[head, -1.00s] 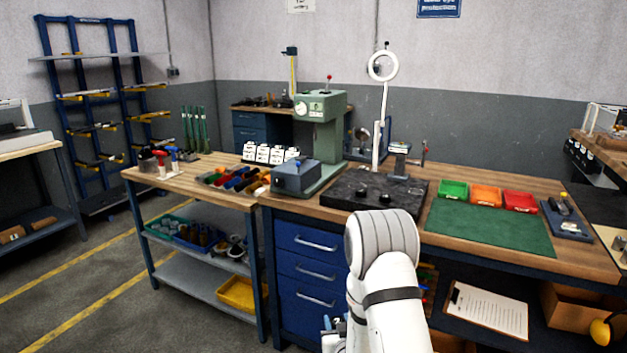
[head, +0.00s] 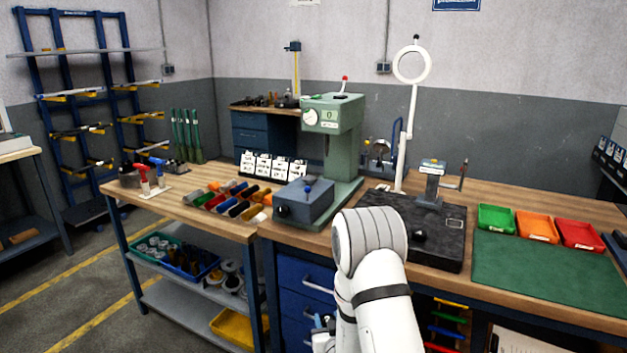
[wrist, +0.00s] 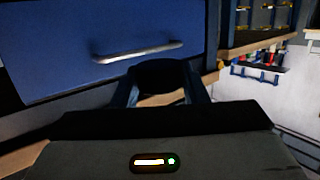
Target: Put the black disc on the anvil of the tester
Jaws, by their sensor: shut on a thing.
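In the wrist view, my gripper (wrist: 164,88) is shut on the black disc (wrist: 165,70), a dark round shape between the two fingertips. A blue drawer front with a metal handle is beyond it. In the head view, my white arm bends down in front of the bench and the disc cannot be made out. The green tester (head: 336,118) stands on the bench, left of and behind my arm, with a dial on its head. Its anvil cannot be made out clearly; the blue-grey box covers part of the tester's lower front.
The blue-grey box (head: 305,203) with a blue knob stands before the tester. A black plate (head: 447,247) carrying a small stand lies to its right, beside a ring lamp (head: 411,66). Coloured trays (head: 537,226) and a green mat (head: 545,275) are farther right. Blue drawers (head: 300,290) are below.

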